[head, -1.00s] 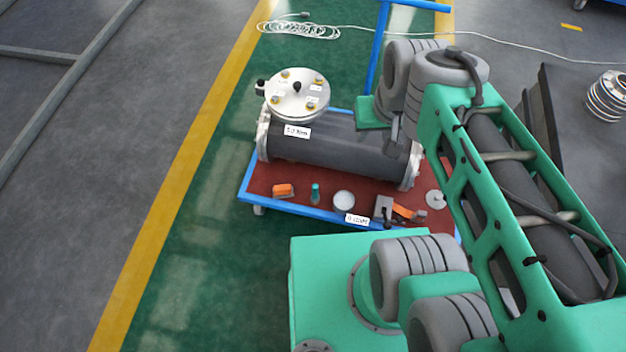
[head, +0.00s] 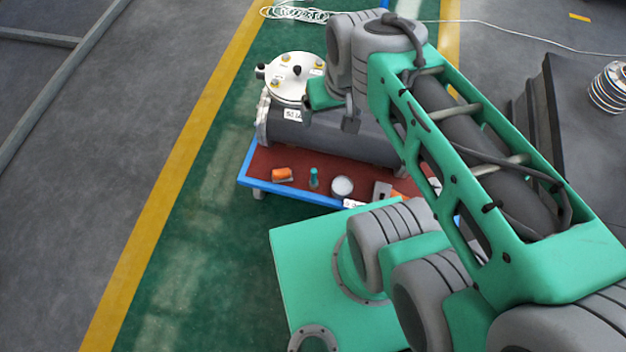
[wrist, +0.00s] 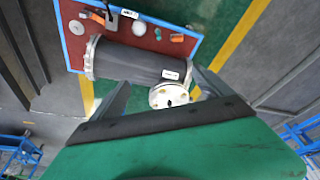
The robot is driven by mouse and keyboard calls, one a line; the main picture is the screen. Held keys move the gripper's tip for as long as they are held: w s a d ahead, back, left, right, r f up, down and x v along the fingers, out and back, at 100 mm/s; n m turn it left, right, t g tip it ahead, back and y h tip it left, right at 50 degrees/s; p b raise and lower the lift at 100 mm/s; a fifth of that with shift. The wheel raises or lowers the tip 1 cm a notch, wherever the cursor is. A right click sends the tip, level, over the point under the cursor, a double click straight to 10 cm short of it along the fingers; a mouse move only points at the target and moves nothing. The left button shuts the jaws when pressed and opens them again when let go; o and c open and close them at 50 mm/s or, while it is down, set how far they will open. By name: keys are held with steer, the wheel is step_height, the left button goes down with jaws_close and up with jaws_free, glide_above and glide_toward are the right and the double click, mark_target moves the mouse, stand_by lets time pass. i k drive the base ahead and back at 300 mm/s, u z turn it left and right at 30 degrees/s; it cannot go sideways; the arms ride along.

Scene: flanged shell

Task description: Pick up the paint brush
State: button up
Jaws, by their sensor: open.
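No paint brush can be told for certain among the small items on the cart. An orange item (head: 282,174) lies at the cart's left front and shows in the wrist view (wrist: 177,38). A small teal item (head: 314,177) stands beside it. Another orange piece (head: 399,197) lies farther right, partly hidden by my arm; it also shows in the wrist view (wrist: 96,17). My gripper (head: 329,118) is open and empty, above the dark cylinder in the head view. Its two fingers show spread apart in the wrist view (wrist: 160,88).
The blue-edged cart (head: 300,195) has a red top. A white round can (head: 342,187) stands in front. Green floor lies left of the cart.

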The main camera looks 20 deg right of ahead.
mark_target(314, 185)
steer(key=u, duration=2.4)
steer(key=i, duration=0.85)
steer(key=z, duration=1.8)
